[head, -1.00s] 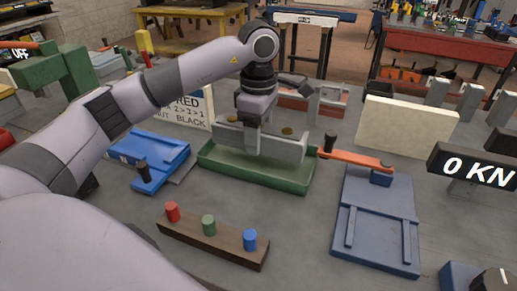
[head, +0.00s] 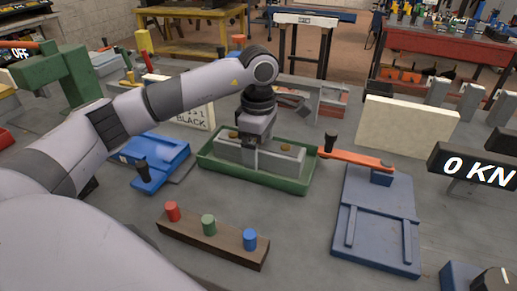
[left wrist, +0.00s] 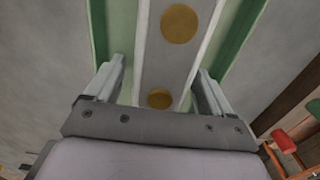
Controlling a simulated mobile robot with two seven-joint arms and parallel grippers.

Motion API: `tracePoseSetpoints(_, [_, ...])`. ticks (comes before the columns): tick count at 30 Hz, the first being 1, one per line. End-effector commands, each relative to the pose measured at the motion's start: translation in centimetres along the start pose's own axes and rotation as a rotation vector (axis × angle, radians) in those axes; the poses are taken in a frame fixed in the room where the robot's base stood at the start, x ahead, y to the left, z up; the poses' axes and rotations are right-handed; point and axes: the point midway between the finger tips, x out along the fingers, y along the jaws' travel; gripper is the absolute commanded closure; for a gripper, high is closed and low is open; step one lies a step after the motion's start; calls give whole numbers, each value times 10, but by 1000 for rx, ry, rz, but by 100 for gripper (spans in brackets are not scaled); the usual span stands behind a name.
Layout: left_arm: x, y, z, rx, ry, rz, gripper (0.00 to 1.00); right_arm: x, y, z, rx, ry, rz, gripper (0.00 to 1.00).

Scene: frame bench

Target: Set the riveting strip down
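The riveting strip (head: 277,159) is a grey bar with round brass-coloured spots on top. It lies in the green tray (head: 252,179) in the head view. In the left wrist view the strip (left wrist: 173,58) runs between my two fingers, with two brass spots showing. My left gripper (head: 250,142) is over the strip's middle. Its fingers (left wrist: 160,85) stand on either side, with gaps to the strip, so it is open. The strip's underside is hidden. My right gripper is not in view.
A brown block with red, green and blue pegs (head: 212,239) stands in front of the tray. A blue fixture (head: 376,218) with an orange lever (head: 355,159) is at right, another blue fixture (head: 150,160) at left. A 0 KN display (head: 474,168) stands far right.

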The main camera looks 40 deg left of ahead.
Motion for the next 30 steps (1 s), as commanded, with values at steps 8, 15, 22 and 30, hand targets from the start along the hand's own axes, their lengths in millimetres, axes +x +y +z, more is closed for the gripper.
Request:
tracePoseSetpoints(8, [-22,1,0,-1,-2,4,17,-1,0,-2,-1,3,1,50])
tracePoseSetpoints(15, [-77,1,1,0,-3,5,17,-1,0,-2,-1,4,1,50])
tracePoseSetpoints(22, [-114,0,0,0,1,2,17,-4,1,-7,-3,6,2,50])
tracePoseSetpoints(30, [-124,0,0,-1,0,0,17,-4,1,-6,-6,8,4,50])
